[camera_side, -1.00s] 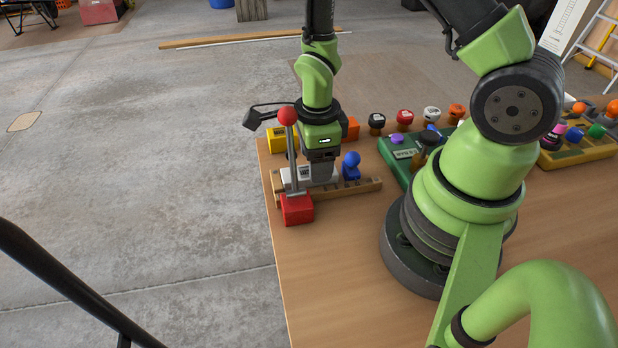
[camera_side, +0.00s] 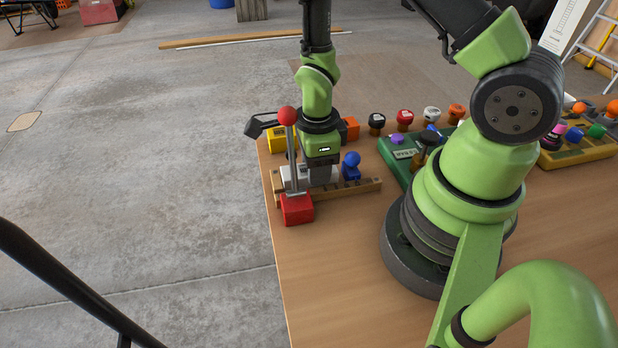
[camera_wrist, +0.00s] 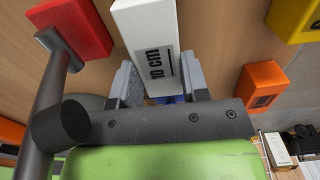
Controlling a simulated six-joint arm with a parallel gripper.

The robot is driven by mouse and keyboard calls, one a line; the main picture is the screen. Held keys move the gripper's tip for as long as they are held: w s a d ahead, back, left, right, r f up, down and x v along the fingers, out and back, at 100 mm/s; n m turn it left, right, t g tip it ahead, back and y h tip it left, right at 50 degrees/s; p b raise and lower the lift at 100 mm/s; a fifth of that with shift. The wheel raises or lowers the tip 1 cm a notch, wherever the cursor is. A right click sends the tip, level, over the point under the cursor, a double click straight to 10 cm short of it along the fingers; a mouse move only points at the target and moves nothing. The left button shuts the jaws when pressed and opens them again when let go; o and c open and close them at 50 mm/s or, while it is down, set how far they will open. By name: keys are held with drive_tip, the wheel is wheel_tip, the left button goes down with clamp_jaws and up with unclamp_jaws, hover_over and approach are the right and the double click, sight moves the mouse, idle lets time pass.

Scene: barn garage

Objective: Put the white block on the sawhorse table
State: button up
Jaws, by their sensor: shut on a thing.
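The white block (camera_wrist: 150,45), marked "10 cm", lies between my two fingers in the wrist view. My gripper (camera_wrist: 160,85) is shut on it. In the side view my gripper (camera_side: 322,178) is low over the far left corner of the wooden table (camera_side: 335,270). The white block (camera_side: 288,180) shows only in part there, behind the grey lever. I cannot tell whether its underside touches anything. The table's legs are out of view, so I cannot tell whether it rests on sawhorses.
Yellow (camera_side: 277,140) and orange (camera_side: 351,128) blocks stand behind.

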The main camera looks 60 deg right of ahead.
drive_tip(key=shift+r, duration=3.25)
drive_tip(key=w+d+r, duration=0.3)
drive_tip(key=d, duration=0.3)
wheel_tip(320, 180, down, 10)
drive_tip(key=shift+a+r, duration=0.1)
drive_tip(key=shift+r, duration=0.05)
drive_tip(key=shift+f, duration=0.2)
drive_tip(key=o, duration=1)
drive_tip(key=shift+r, duration=0.1)
